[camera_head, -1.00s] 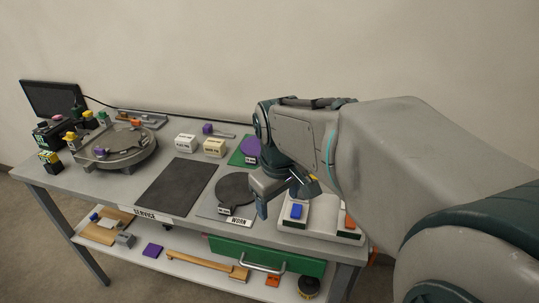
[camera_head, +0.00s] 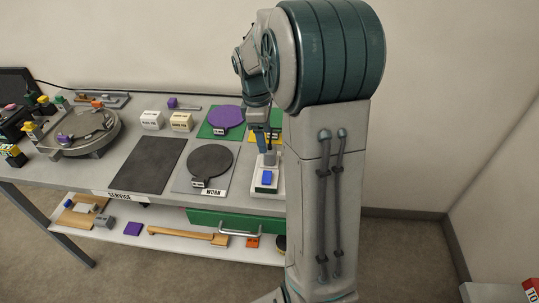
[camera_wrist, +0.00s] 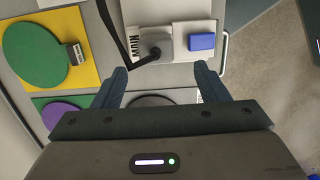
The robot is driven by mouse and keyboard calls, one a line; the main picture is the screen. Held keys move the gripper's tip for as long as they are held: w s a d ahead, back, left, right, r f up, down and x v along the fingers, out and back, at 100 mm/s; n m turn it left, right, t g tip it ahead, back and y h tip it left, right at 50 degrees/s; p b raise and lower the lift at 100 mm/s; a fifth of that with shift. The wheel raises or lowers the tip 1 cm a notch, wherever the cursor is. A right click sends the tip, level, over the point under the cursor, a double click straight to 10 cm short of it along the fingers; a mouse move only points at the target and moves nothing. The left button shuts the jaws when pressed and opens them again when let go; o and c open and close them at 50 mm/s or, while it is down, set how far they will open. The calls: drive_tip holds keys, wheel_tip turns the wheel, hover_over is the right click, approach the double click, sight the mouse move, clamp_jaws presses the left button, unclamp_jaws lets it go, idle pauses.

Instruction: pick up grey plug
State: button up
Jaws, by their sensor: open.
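A grey block-like piece with a dark cable or rod (camera_wrist: 155,46), which looks like the grey plug, sits on a white plate in the wrist view. It lies beside a blue block (camera_wrist: 202,42), ahead of my fingertips. My gripper (camera_wrist: 163,78) is open with nothing between its fingers. In the head view my gripper (camera_head: 264,142) points down over the right end of the bench. A small grey piece (camera_head: 270,158) shows just below it, behind the blue block (camera_head: 267,178). The gap between the fingers and the grey piece is hard to judge.
A green disc on a yellow mat (camera_wrist: 35,48) and a purple disc (camera_wrist: 62,116) lie to the left in the wrist view. A dark disc on a grey mat (camera_head: 210,160) and a black mat (camera_head: 148,166) lie left of my arm. The bench's right edge is close.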

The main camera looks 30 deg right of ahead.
sight(269, 149)
drive_tip(key=shift+f, duration=0.75)
drive_tip(key=f, duration=0.2)
drive_tip(key=d+f+p, duration=0.1)
drive_tip(key=f, duration=0.1)
drive_tip(key=shift+s+d, duration=0.15)
drive_tip(key=shift+d, duration=0.05)
drive_tip(key=shift+f, duration=0.6)
drive_tip(key=c, duration=1.1)
